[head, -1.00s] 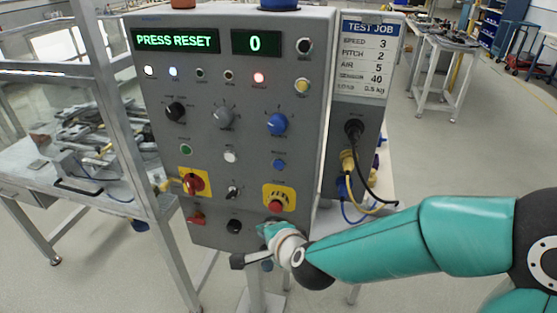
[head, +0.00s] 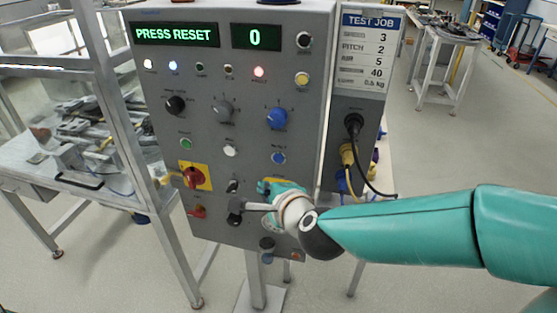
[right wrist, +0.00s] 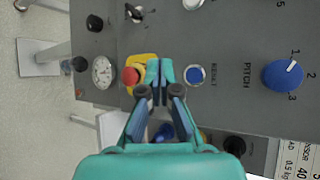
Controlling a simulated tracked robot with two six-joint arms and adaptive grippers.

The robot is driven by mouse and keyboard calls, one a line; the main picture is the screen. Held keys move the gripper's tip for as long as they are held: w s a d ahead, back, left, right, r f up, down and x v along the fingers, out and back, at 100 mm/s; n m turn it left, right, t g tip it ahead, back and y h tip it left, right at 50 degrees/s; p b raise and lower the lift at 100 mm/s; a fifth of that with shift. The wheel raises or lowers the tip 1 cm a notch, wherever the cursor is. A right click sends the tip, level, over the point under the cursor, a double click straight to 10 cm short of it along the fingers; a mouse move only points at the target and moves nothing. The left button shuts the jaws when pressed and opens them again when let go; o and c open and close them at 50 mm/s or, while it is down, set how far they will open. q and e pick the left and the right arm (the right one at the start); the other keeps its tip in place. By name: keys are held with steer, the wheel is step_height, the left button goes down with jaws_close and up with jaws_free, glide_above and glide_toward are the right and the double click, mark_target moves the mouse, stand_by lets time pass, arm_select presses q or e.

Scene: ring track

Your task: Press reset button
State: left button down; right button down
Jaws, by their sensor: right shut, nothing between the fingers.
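The blue reset button (head: 278,158) sits on the grey control panel (head: 205,130), below the blue pitch knob. My right gripper (head: 266,186) is in front of the panel, just below the button, and covers most of the yellow-backed red emergency button. In the right wrist view its teal fingertips (right wrist: 159,74) are together and empty, between the red button (right wrist: 130,76) and the reset button. Whether they touch the panel cannot be told. My left gripper is not in view.
The display (head: 175,34) reads PRESS RESET and the counter (head: 256,37) shows 0. A red lamp (head: 259,72) is lit. The blue pitch knob (head: 277,118) is above the button. Cables (head: 365,165) hang on the panel's right side.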

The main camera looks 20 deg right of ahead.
mark_target(278, 159)
steer(key=w+d, duration=0.1)
steer(key=w, duration=0.1)
steer(key=w+d, duration=0.3)
steer(key=shift+w+b, duration=0.3)
steer(key=shift+b, duration=0.1)
steer(key=shift+w, duration=0.1)
stand_by(1.2)
steer(key=shift+w+d, duration=0.2)
steer(key=shift+w, duration=0.1)
steer(key=shift+w+d, duration=0.25)
steer(key=shift+w, duration=0.05)
stand_by(0.7)
steer(key=shift+s, duration=0.1)
stand_by(0.3)
steer(key=shift+s+a, duration=0.45)
steer(key=shift+s, duration=0.15)
